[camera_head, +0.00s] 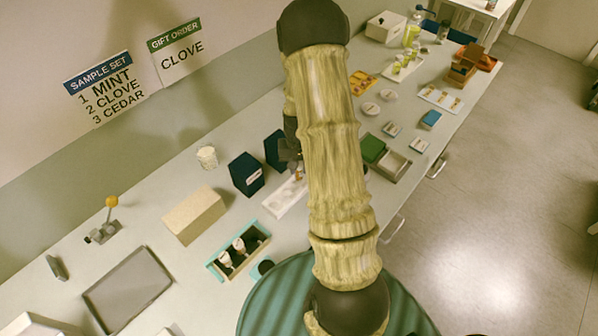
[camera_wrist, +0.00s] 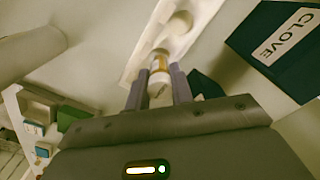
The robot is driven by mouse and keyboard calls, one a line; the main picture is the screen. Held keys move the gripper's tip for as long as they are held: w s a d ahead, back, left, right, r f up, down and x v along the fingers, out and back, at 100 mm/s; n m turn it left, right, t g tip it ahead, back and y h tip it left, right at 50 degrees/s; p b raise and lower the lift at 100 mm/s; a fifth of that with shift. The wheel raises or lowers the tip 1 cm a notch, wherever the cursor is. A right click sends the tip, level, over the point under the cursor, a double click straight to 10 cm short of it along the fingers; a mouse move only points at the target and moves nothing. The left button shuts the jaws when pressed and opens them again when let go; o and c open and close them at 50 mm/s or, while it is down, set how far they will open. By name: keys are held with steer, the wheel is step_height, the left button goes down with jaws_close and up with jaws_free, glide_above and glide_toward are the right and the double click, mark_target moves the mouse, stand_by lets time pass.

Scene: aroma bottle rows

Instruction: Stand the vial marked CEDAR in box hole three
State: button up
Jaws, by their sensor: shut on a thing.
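My gripper (camera_wrist: 158,88) is shut on a small vial (camera_wrist: 159,68) with a pale end and an orange-yellow band. Its marking cannot be read. The vial is at the white rack (camera_wrist: 140,62); I cannot tell whether it is seated or lifted. In the head view my gripper (camera_head: 293,160) is partly hidden by my arm, above the white rack (camera_head: 284,204). The teal-edged box (camera_head: 213,264) holds two dark vials with white tops, the near one (camera_head: 225,260) and the far one (camera_head: 239,245). The box's upper-right end shows no vial.
A wall sign (camera_head: 104,92) lists 1 MINT, 2 CLOVE, 3 CEDAR; another (camera_head: 176,48) says GIFT ORDER CLOVE. Dark blue boxes stand behind the rack; one (camera_wrist: 280,45) reads CLOVE. A tan block (camera_head: 194,215) stands left of the teal-edged box. A grey tray (camera_head: 127,289) lies further left.

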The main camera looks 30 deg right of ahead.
step_height(320, 180, up, 7)
steer(key=shift+r+b, duration=0.2)
steer(key=shift+b, duration=0.4)
